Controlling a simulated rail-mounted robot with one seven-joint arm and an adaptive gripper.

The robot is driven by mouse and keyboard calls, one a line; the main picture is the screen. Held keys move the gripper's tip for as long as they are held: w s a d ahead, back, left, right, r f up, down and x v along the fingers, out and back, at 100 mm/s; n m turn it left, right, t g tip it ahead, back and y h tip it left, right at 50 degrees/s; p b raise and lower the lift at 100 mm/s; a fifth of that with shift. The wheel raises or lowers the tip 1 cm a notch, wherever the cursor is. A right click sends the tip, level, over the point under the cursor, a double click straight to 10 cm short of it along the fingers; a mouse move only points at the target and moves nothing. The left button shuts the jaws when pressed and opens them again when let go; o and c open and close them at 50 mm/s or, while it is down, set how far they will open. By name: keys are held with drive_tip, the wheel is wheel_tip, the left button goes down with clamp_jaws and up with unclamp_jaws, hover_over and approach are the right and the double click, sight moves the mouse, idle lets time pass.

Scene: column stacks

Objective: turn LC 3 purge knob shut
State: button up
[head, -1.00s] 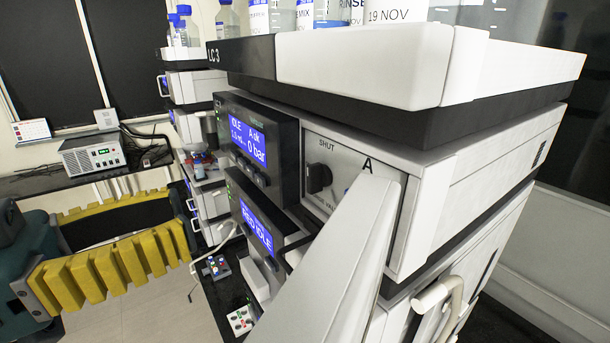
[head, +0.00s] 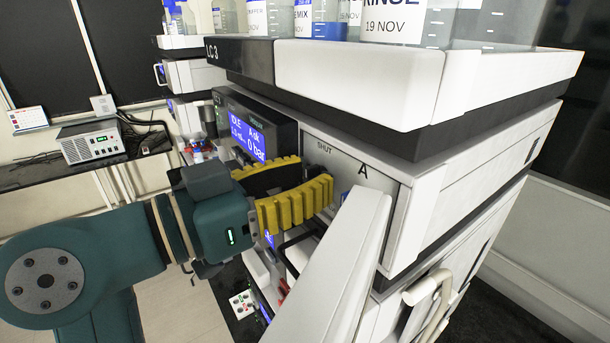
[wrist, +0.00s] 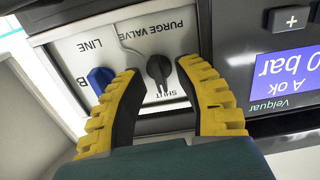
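The purge knob (wrist: 159,70) is a black knob on the light purge valve panel (wrist: 178,35) of the LC 3 stack. The wrist view shows this panel upside down, with the SHUT label at the knob's lower side. I cannot tell which end of the knob is its pointer. My gripper (wrist: 160,69) is open, its yellow-backed fingers on either side of the knob with a gap at each side. In the head view my gripper (head: 314,176) reaches the panel beside the SHUT label, and its fingers hide the knob.
A blue knob (wrist: 100,79) marked B is close beside one finger. An open white door (head: 335,265) stands to the right of my gripper. The pump display (head: 246,135) is to the left. Bottles (head: 395,22) stand in the tray (head: 360,80) above.

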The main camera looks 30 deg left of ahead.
clamp_jaws()
drive_tip(key=shift+f+m+b, duration=0.1)
drive_tip(key=shift+m+b, duration=0.3)
drive_tip(key=shift+b, duration=0.15)
drive_tip(key=shift+o, duration=0.7)
unclamp_jaws()
drive_tip(key=shift+s, duration=0.1)
